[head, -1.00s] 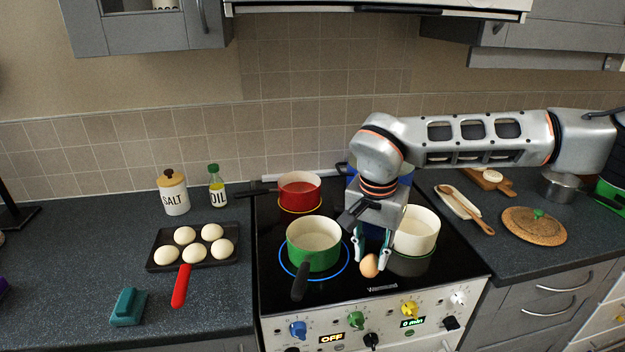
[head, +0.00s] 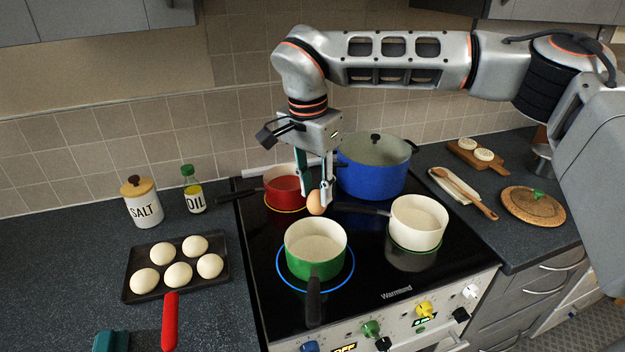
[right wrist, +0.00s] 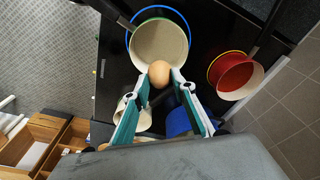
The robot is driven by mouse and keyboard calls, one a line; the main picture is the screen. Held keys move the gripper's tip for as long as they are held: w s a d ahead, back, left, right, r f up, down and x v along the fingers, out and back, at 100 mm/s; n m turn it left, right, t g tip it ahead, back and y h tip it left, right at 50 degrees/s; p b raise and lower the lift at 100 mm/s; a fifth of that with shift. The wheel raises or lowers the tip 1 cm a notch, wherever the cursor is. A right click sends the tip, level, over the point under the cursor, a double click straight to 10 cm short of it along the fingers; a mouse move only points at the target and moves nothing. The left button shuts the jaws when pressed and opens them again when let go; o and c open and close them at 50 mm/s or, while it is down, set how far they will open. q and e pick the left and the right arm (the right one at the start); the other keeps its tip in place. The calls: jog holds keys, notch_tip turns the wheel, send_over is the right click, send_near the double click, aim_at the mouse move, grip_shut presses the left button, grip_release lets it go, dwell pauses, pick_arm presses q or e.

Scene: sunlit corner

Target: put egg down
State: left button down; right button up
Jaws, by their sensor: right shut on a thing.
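My right gripper (head: 316,201) is shut on a brown egg (head: 316,204) and points down, holding the egg between its fingertips. In the head view the egg shows just behind and above the far rim of the green pot (head: 316,246). In the right wrist view the egg (right wrist: 159,74) sits between the fingertips and overlaps the near rim of that pot, whose cream inside (right wrist: 160,43) looks empty. The egg appears clear of the cooktop (head: 375,265); its exact height is hard to tell. My left gripper is not in view.
A red pot (head: 286,187) stands behind left, a large blue pot (head: 372,180) behind right, and a cream pot (head: 418,218) to the right. A black tray (head: 134,284) with several pale round items lies left, near the oil bottle (head: 193,194) and salt jar (head: 141,206).

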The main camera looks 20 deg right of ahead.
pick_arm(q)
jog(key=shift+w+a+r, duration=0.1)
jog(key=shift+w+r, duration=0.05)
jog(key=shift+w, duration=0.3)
pick_arm(e)
notch_tip(320, 180, down, 10)
jog(key=shift+r, duration=0.15)
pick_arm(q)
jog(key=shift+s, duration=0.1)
pick_arm(e)
jog(key=o, duration=0.8)
